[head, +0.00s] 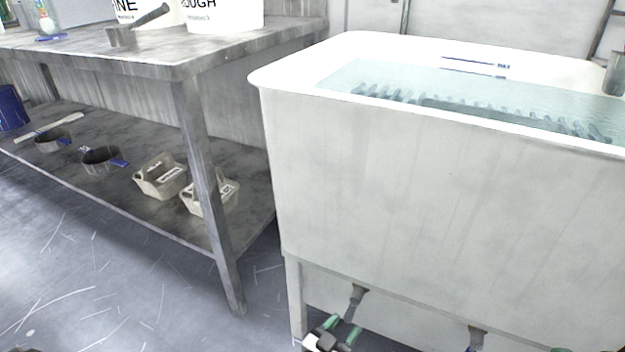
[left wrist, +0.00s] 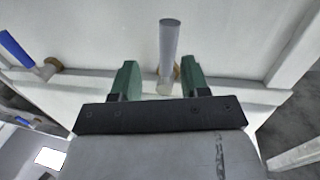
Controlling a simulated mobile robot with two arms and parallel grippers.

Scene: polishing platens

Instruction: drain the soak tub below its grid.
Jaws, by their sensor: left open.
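The white soak tub (head: 440,190) stands at the right on a frame, holding clear water (head: 430,85). Its dark toothed grid (head: 480,112) lies under the water surface. Two drain fittings show below the tub, a left one (head: 356,296) and a right one (head: 476,338). My left gripper (head: 342,328) is open just below the left fitting. In the left wrist view, a grey lever (left wrist: 169,45) on a brass-coloured fitting stands between its green fingers, with gaps on both sides. Another fitting with a blue lever (left wrist: 16,49) is at the left. My right gripper is not seen.
A grey metal table (head: 130,50) stands left of the tub, its leg (head: 205,180) near the tub's side. Its lower shelf holds pans and two beige caddies (head: 160,177). Blue marks (head: 475,62) are on the tub's inner back wall. Floor in front is clear.

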